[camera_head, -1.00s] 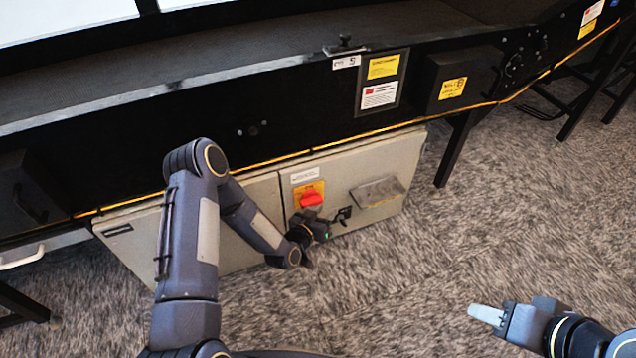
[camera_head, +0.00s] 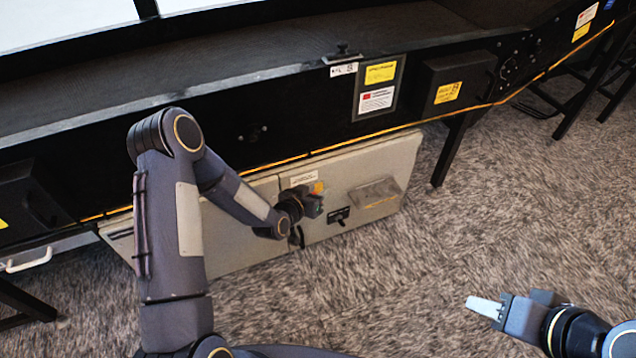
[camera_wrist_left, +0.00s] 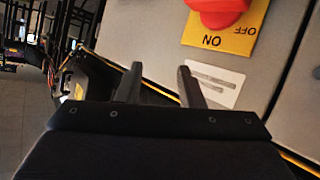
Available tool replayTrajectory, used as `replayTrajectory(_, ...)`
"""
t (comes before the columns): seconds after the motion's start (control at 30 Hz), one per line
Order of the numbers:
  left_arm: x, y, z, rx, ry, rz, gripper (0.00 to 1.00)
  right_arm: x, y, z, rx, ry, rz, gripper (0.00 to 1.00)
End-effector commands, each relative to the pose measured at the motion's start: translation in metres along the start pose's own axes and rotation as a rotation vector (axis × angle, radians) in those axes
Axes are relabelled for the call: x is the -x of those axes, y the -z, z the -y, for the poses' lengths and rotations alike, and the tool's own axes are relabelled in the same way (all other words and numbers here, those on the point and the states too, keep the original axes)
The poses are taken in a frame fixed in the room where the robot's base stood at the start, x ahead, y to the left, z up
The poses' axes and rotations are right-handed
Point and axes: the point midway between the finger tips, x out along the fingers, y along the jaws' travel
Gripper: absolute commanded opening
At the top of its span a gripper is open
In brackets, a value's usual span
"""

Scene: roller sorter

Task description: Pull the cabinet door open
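The grey cabinet door (camera_head: 345,180) sits under the black conveyor and looks flush with the cabinet front. A black latch handle (camera_head: 340,215) is on its lower left part. My left gripper (camera_head: 314,205) is in front of the door, up and left of the latch, and covers most of the rotary switch. In the left wrist view its two fingers (camera_wrist_left: 160,85) are apart with nothing between them. The red switch knob (camera_wrist_left: 218,10) on its yellow ON/OFF plate shows above them. My right gripper (camera_head: 486,306) is low at the right, away from the cabinet; its finger gap is not clear.
A sloped grey metal plate (camera_head: 374,192) sticks out from the door, right of the latch. The conveyor frame (camera_head: 220,130) overhangs the cabinet. A black support leg (camera_head: 450,150) stands right of it. The carpet floor (camera_head: 400,270) in front is clear.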

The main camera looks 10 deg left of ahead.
Motion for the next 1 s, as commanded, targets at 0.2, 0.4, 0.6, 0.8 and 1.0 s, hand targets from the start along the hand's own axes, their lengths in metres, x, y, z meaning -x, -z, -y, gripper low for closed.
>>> replayTrajectory(0.2,0.0,0.001,0.0,-0.001,0.0,0.0,0.34,0.0,0.0,0.0,0.0,0.0,0.0,0.4)
replayTrajectory(0.4,0.022,0.037,0.009,-0.018,0.026,0.047,0.34,0.0,0.0,0.0,0.0,0.0,0.0,0.4)
replayTrajectory(0.6,0.095,0.095,0.019,-0.009,0.093,0.181,0.34,0.0,0.0,0.0,0.0,0.0,0.0,0.4)
replayTrajectory(0.8,0.19,0.125,0.01,0.055,0.149,0.309,0.34,0.0,0.0,0.0,0.0,0.0,0.0,0.4)
replayTrajectory(1.0,0.288,0.121,-0.015,0.157,0.167,0.42,0.34,0.0,0.0,0.0,0.0,0.0,0.0,0.4)
